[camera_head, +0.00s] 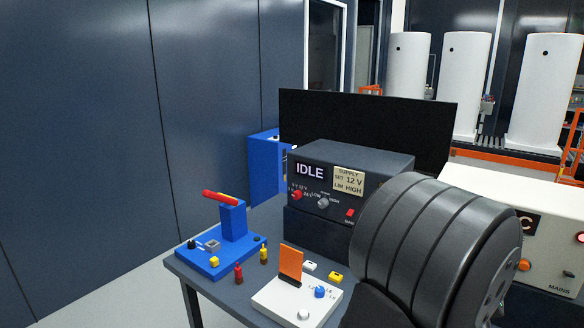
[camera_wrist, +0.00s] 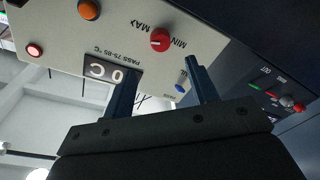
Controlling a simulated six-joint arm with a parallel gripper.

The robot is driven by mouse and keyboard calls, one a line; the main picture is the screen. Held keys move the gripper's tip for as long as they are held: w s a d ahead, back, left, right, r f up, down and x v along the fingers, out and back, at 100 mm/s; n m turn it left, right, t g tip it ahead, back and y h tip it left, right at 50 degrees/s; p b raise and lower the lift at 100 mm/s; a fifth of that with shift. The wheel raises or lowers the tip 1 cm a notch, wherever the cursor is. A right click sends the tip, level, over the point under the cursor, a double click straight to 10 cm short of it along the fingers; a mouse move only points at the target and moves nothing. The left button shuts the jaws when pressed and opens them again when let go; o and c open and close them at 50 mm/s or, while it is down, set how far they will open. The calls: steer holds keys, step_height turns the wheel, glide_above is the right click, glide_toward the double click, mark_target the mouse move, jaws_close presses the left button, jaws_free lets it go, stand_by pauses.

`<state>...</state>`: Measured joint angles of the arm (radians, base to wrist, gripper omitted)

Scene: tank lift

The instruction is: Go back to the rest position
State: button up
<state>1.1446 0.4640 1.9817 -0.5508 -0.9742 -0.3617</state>
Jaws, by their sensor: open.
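My gripper (camera_wrist: 160,72) is open in the wrist view, its two dark fingers apart with nothing seen between them. The fingers point toward the front panel of a cream box (camera_wrist: 205,35), which appears tilted; whether they touch it I cannot tell. A red MIN–MAX knob (camera_wrist: 160,40) and a display (camera_wrist: 112,72) are on that panel near the fingertips. In the head view, a dark ribbed part of my arm fills the lower right and hides part of the cream box (camera_head: 545,200). My gripper does not show there.
A dark power supply (camera_head: 385,165) reading IDLE stands on the table (camera_head: 205,285). A blue stand with a red lever (camera_head: 220,198) and a white base with an orange plate (camera_head: 291,264) are at the left, with small red and yellow pieces. White tanks (camera_head: 465,85) stand behind.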

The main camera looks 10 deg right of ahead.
steer(key=x, duration=1)
steer(key=s+a+m+g+h, duration=0.1)
steer(key=s+a+m, duration=0.7)
steer(key=s+a, duration=0.9)
steer(key=shift+s+a, duration=0.3)
steer(key=shift+a, duration=0.05)
steer(key=shift+r, duration=0.1)
